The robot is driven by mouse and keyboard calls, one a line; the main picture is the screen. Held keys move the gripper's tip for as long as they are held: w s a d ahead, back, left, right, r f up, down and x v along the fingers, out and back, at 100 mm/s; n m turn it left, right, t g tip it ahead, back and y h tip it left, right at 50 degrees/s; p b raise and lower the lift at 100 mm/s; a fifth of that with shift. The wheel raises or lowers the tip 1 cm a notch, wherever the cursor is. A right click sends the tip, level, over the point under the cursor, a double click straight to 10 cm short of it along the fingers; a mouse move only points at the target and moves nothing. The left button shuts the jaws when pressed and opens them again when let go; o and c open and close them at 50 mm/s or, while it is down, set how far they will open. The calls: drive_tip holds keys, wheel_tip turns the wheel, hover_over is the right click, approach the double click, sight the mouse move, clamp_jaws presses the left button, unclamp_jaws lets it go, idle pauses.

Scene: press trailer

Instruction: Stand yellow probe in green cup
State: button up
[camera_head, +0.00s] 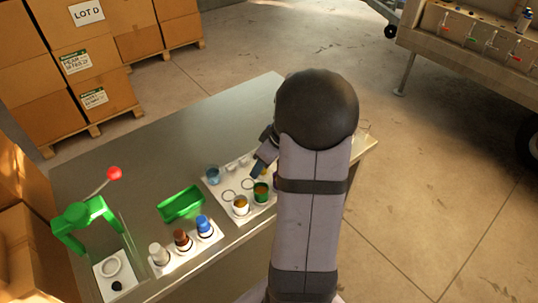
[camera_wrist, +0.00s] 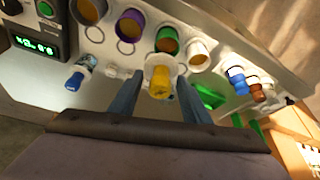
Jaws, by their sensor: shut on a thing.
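The yellow probe (camera_wrist: 160,83), with a pale collar, sits between the two blue-grey fingers of my gripper (camera_wrist: 158,98) in the wrist view. My gripper is shut on it. The green cup (camera_wrist: 167,34), with orange-brown contents, stands just beyond the probe's collar in the wrist view. In the head view the green cup (camera_head: 261,197) stands on the pale rack, and my gripper (camera_head: 260,168) is above and just behind it. My arm hides part of the rack there. The probe's far tip is hidden in the wrist view.
A white cup (camera_head: 240,207) stands left of the green cup; a purple cup (camera_wrist: 130,24) shows in the wrist view. A holder with white, brown and blue-topped items (camera_head: 182,241), a green tray (camera_head: 180,204) and a green press (camera_head: 85,220) are left.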

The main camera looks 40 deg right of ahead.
sight(264, 175)
drive_tip(key=n, duration=0.1)
drive_tip(key=n+y, duration=0.1)
drive_tip(key=n, duration=0.1)
drive_tip(key=shift+w+a+g, duration=0.1)
drive_tip(key=shift+a+g, duration=0.2)
drive_tip(key=shift+a+r+n+g+y, duration=0.15)
drive_tip(key=shift+n+g+y, duration=0.25)
drive_tip(key=shift+n, duration=1)
drive_tip(key=shift+f, duration=0.2)
drive_tip(key=shift+f+b, duration=1.7)
drive_tip(key=shift+f, duration=1.1)
drive_tip(key=shift+b, duration=0.6)
drive_tip(key=shift+f+b, duration=0.6)
drive_tip(key=shift+b, duration=0.05)
drive_tip(key=o, duration=0.9)
